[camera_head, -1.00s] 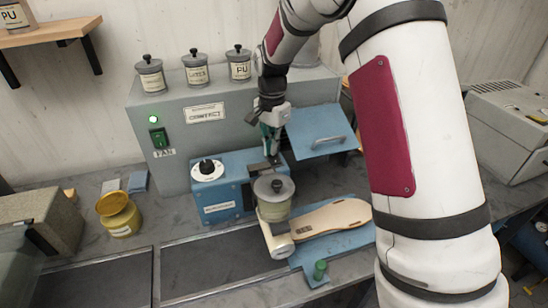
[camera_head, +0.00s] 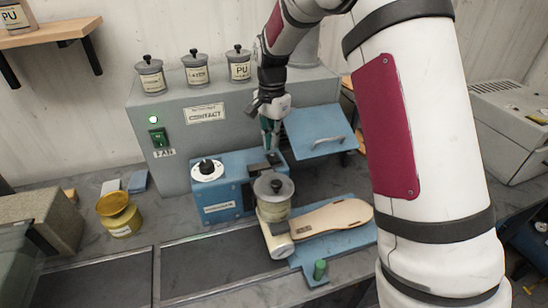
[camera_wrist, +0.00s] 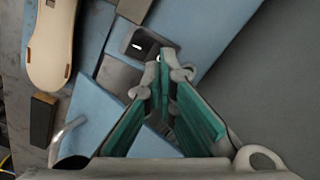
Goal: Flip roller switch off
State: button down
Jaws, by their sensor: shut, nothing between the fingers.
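The blue roller machine (camera_head: 222,200) stands on the bench in front of the grey cabinet, with a roller and a lidded pot (camera_head: 273,187) at its front right. A small black switch (camera_head: 272,158) with a white mark sits on its top; it shows more clearly in the wrist view (camera_wrist: 136,42). My gripper (camera_head: 270,148) is shut and empty, pointing down just over the machine's top by the switch. In the wrist view its green-padded fingers (camera_wrist: 161,58) meet right beside the switch. I cannot tell whether they touch it.
A tan sole (camera_head: 335,217) lies on a blue tray right of the pot. A blue flap with a handle (camera_head: 318,132) hangs close right of my gripper. The grey cabinet has a lit green fan switch (camera_head: 159,138) and jars on top. A yellow pot (camera_head: 120,214) stands left.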

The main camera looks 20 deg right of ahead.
aim_at(272, 156)
jog(key=shift+r, duration=2.05)
jog(key=shift+r, duration=0.1)
jog(key=s+r+n+t, duration=0.3)
jog(key=s+r+n, duration=0.2)
jog(key=s+r, duration=0.85)
jog(key=s+n+t, duration=0.2)
jog(key=s+n, duration=0.5)
jog(key=s, duration=1.1)
jog(key=shift+s+f+t, duration=0.2)
jog(key=shift+t, duration=0.1)
